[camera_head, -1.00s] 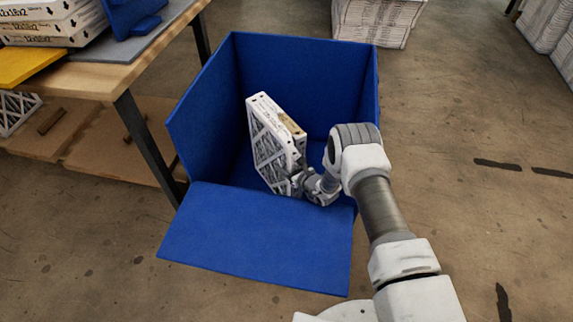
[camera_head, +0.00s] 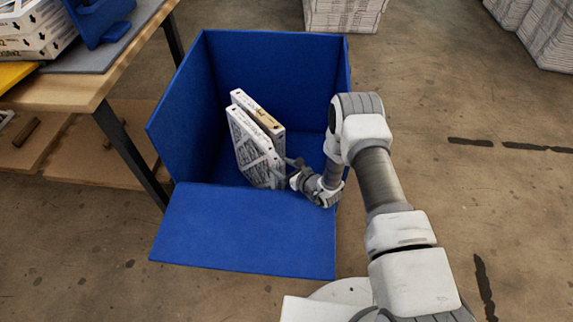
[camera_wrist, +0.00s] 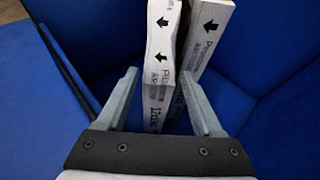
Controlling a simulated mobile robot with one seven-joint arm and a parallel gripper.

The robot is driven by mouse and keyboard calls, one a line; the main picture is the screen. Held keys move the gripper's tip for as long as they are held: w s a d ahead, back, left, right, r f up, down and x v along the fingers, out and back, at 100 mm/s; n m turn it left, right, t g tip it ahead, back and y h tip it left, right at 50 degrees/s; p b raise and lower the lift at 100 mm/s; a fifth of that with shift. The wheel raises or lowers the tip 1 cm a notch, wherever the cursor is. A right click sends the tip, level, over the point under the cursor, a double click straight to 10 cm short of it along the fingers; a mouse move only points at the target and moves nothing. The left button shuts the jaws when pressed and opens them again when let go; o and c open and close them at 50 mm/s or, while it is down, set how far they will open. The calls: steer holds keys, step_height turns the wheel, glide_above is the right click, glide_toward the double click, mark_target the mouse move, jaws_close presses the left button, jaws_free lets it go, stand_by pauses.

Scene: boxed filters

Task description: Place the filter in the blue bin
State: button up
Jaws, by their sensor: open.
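Two white boxed filters stand on edge inside the blue bin (camera_head: 245,245). The nearer filter (camera_head: 250,150), with a grey grid face, is in front of the other filter (camera_head: 262,116). My gripper (camera_head: 287,172) is at the nearer filter's lower right side, low in the bin. In the wrist view, my gripper (camera_wrist: 162,76) is open, with one finger on each side of the nearer filter (camera_wrist: 158,60). I cannot tell whether either finger touches a filter.
A wooden table (camera_head: 100,85) with stacked filter boxes (camera_head: 35,30) stands at the left, close to the bin. More stacks (camera_head: 345,14) stand behind the bin. The bin's front flap lies folded down toward me.

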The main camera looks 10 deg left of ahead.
steer(key=shift+p+v, duration=0.35)
steer(key=shift+v, duration=1.25)
steer(key=s+a+r+n+g+y, duration=0.1)
steer(key=r+n+g, duration=0.15)
steer(key=r, duration=0.65)
steer(key=a+r+n+g+y, duration=0.15)
steer(key=r+n, duration=0.25)
steer(key=r, duration=0.4)
steer(key=s+a+r+n+g+y, duration=0.15)
steer(key=r+n, duration=0.25)
steer(key=r, duration=0.5)
steer(key=s+d+r+n+g+h, duration=0.1)
steer(key=s+d+r+n+g, duration=0.15)
steer(key=s+r+n, duration=0.45)
steer(key=s+d+r+n+t+h, duration=0.1)
steer(key=s+d+r+n+h, duration=0.2)
steer(key=d, duration=0.5)
steer(key=s+d+r+n+t+h, duration=0.2)
steer(key=s+d+r+n+h, duration=0.1)
steer(key=s+d+r+h, duration=0.2)
steer(key=s+d+r+n+t+h, duration=0.1)
steer(key=s+d+r+n+h, duration=0.2)
steer(key=s+d, duration=0.7)
step_height(320, 180, up, 5)
steer(key=shift+s+d+f+t+h, duration=0.15)
steer(key=shift+s+d+t+h, duration=0.2)
steer(key=shift+d+h, duration=0.6)
steer(key=shift+a, duration=0.1)
